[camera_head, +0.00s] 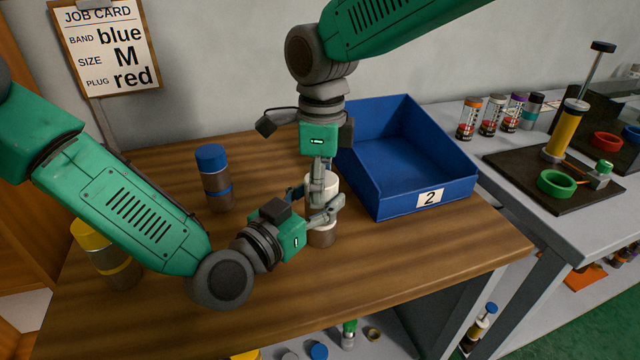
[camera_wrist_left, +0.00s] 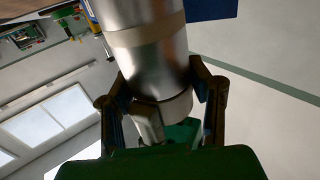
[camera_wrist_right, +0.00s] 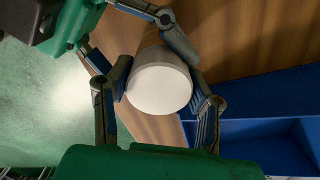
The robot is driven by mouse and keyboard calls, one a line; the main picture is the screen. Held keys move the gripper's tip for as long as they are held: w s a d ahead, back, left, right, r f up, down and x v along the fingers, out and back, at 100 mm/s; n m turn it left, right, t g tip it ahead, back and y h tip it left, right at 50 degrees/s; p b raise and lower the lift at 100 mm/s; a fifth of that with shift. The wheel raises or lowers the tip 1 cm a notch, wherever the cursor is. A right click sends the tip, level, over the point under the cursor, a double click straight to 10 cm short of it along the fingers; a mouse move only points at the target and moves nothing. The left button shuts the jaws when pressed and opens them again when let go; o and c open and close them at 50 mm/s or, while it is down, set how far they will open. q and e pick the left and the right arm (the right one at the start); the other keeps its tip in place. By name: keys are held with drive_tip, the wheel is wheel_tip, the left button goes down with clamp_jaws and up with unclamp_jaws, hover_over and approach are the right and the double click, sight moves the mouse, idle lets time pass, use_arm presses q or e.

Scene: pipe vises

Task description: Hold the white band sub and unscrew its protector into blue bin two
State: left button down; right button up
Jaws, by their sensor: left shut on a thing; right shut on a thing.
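The white band sub (camera_head: 321,237) stands upright on the wooden bench, left of the blue bin two (camera_head: 384,196). Its white protector (camera_head: 326,183) is at its top, partly hidden by my fingers. My left gripper (camera_head: 325,214) is shut on the sub's body from the side; the metal body (camera_wrist_left: 150,50) with a pale band fills the middle of the left wrist view. My right gripper (camera_head: 322,186) comes down from above and is shut on the protector, whose round white end (camera_wrist_right: 159,90) shows between the fingers in the right wrist view. The bin looks empty inside.
A blue-capped sub (camera_head: 214,178) and a yellow-capped sub (camera_head: 106,254) stand on the bench to the left. A job card (camera_head: 110,45) hangs behind. A side table to the right holds several small tubes (camera_head: 492,116) and a dark board (camera_head: 540,178). The bench front is clear.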

drive_tip(key=shift+w+d, duration=0.1)
drive_tip(key=o, duration=1.3)
drive_tip(key=shift+r, duration=0.1)
drive_tip(key=shift+r, duration=2.35)
drive_tip(key=shift+c, duration=0.5)
wheel_tip(320, 180, up, 3)
drive_tip(key=m, duration=0.2)
drive_tip(key=shift+f+m, duration=0.15)
drive_tip(key=shift+m, duration=0.55)
wheel_tip(320, 180, down, 8)
drive_tip(key=shift+r, duration=0.2)
